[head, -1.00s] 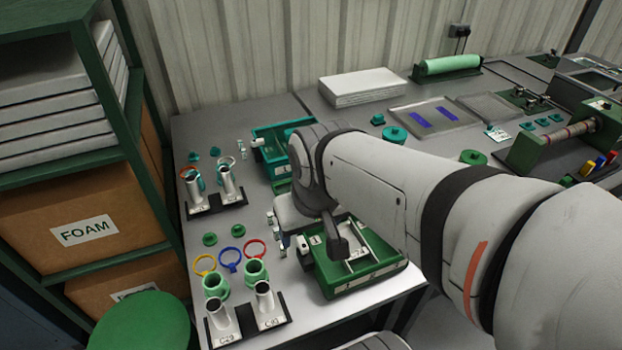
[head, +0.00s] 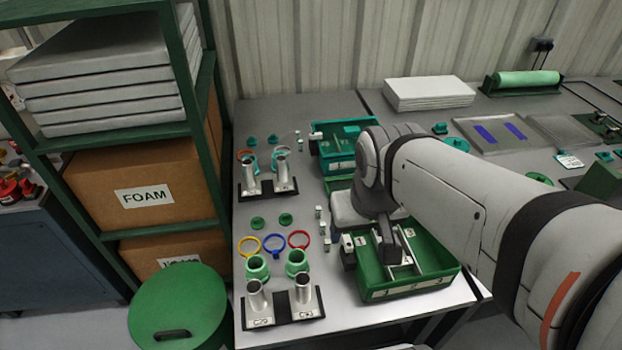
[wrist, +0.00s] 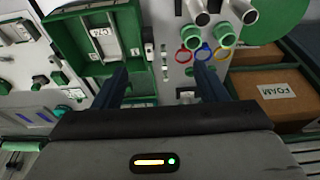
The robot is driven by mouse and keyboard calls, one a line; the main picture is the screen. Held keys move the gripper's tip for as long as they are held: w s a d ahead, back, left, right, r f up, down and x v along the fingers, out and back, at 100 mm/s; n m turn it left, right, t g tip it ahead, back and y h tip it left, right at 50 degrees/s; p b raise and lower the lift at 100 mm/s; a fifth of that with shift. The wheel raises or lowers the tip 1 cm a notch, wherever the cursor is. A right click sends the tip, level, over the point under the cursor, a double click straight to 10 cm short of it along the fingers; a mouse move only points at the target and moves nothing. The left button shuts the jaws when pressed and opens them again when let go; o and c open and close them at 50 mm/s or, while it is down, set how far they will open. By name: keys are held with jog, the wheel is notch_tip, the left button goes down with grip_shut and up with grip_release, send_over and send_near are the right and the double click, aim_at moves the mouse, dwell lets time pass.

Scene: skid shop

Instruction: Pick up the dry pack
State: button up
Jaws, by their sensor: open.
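No item is readable as the dry pack. Small pale pieces (head: 319,212) lie in a column on the bench left of the front green bin (head: 410,288); I cannot tell whether one is the dry pack. My gripper (wrist: 160,82) is open and empty, pointing down over the bench between the bin and the coloured rings. In the head view, my arm hides part of that area.
A second green bin (head: 340,155) stands behind. Metal tubes in a front rack (head: 283,320), green collars (head: 297,262) and coloured rings (head: 275,246) are at left. A shelf with foam boxes (head: 145,190) and a green lidded drum (head: 178,305) stand beyond the bench's left edge.

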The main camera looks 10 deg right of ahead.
jog(key=shift+c, duration=0.4)
jog(key=shift+w+f, duration=0.15)
jog(key=shift+f, duration=0.1)
jog(key=shift+c, duration=0.9)
jog(key=shift+g, duration=0.8)
jog(key=w+f+b, duration=0.9)
jog(key=w+f, duration=0.1)
jog(key=f, duration=0.1)
jog(key=shift+w+a, duration=0.1)
jog(key=shift+w, duration=0.3)
jog(key=shift+c, duration=1.4)
jog(key=g+b, duration=0.1)
jog(key=b, duration=0.5)
send_over(328, 241)
jog(key=f, duration=1.1)
jog(key=shift+a+f, duration=0.25)
jog(key=shift+f, duration=0.1)
jog(key=shift+w+f, duration=0.25)
jog(key=shift+f, duration=0.35)
jog(key=shift+s+d+f+b, duration=0.1)
jog(key=shift+s+f+b, duration=0.1)
jog(key=shift+f, duration=1.6)
jog(key=shift+s+d+f+b, duration=0.1)
jog(key=shift+f+b, duration=0.05)
jog(key=shift+f, duration=1.6)
